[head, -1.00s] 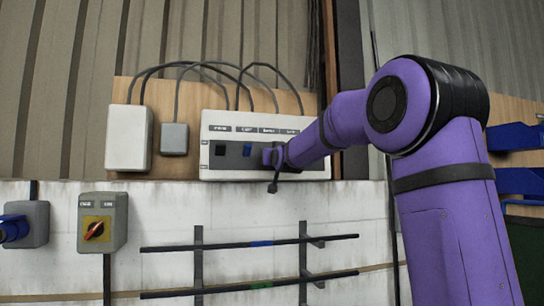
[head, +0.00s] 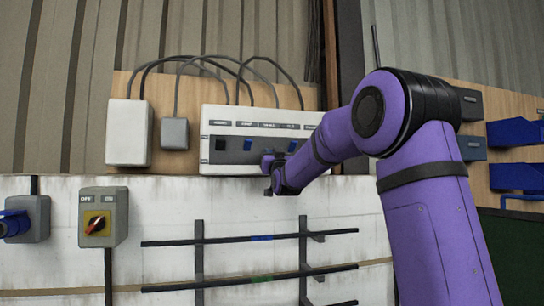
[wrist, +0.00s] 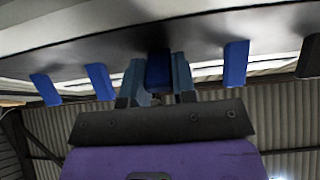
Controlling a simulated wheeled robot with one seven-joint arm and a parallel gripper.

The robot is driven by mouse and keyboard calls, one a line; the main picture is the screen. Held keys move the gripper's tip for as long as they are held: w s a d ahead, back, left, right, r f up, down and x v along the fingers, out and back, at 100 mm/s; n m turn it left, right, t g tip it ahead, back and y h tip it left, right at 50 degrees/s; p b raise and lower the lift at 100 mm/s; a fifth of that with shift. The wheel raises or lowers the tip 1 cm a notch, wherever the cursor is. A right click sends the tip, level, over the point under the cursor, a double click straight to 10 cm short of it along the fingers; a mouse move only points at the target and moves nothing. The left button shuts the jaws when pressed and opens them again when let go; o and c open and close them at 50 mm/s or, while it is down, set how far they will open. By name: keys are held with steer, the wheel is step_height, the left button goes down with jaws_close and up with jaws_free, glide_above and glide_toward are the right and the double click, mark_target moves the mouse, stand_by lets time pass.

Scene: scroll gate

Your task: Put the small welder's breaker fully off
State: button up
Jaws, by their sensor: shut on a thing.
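The breaker panel (head: 215,114) is a white box with a dark strip and a row of small labels, too small to read surely. Its levers include a dark one (head: 221,144) at the left, a blue one (head: 248,144) and another blue one (head: 292,146) farther right. My gripper (head: 268,163) is at the panel's lower front, between those two blue levers. In the wrist view its fingers (wrist: 158,84) stand either side of a dark blue lever (wrist: 158,70) and are shut on it. Which breaker is the small welder's cannot be read. My wrist hides part of the panel.
A white box (head: 128,132) and a small grey box (head: 174,133) are left of the panel, with cables above. Other blue levers (wrist: 99,81) flank my fingers.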

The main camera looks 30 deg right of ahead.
steer(key=o, duration=0.9)
steer(key=v, duration=1)
steer(key=shift+s+a+f, duration=0.1)
steer(key=shift+s+f, duration=0.15)
steer(key=shift+s, duration=0.1)
